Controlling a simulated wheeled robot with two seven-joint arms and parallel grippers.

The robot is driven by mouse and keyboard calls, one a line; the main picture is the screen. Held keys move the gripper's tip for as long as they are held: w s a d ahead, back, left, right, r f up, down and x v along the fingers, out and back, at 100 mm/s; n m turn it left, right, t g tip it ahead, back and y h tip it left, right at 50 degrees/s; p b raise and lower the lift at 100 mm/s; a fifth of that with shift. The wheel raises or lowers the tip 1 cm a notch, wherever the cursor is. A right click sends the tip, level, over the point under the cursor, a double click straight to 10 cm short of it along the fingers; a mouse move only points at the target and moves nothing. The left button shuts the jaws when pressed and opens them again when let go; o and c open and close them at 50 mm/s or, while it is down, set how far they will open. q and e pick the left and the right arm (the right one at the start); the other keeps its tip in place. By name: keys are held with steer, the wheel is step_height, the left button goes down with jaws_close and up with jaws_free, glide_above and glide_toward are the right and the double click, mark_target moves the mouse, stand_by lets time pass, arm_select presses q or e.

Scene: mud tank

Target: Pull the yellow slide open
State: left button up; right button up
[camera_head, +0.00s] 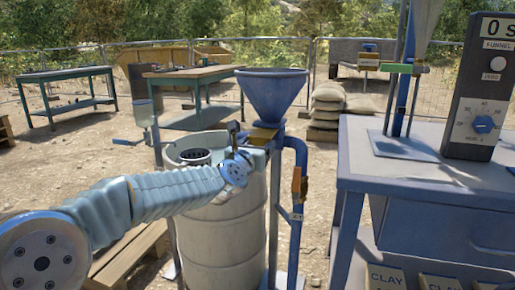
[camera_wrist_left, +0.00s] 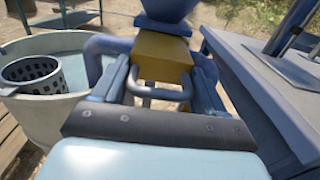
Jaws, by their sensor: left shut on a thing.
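The yellow slide (camera_head: 263,133) sits under the blue funnel (camera_head: 272,94), above the rim of the pale tank (camera_head: 226,235). In the left wrist view the yellow slide (camera_wrist_left: 160,57) is a boxy block with a grey loop handle (camera_wrist_left: 160,92) at its near end. My left gripper (camera_head: 258,145) reaches it from the left, over the tank. In the left wrist view my left gripper (camera_wrist_left: 160,85) has one finger on each side of the handle and is shut on it. The finger contact is partly hidden. My right gripper is not in view.
A perforated basket (camera_wrist_left: 33,74) sits in the tank. A blue pipe with an orange valve handle (camera_head: 299,184) stands right of the tank. The blue bench (camera_head: 420,165) carries a dark dial box (camera_head: 483,95). Sandbags (camera_head: 327,110) and a work table (camera_head: 195,72) stand behind.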

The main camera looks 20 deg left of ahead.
arm_select(q)
steer(key=o, duration=1.2)
steer(key=shift+s+d, duration=0.2)
steer(key=shift+c, duration=0.2)
steer(key=s+b, duration=0.2)
steer(key=s, duration=1.1)
steer(key=shift+s+a, duration=0.3)
steer(key=shift+s, duration=0.1)
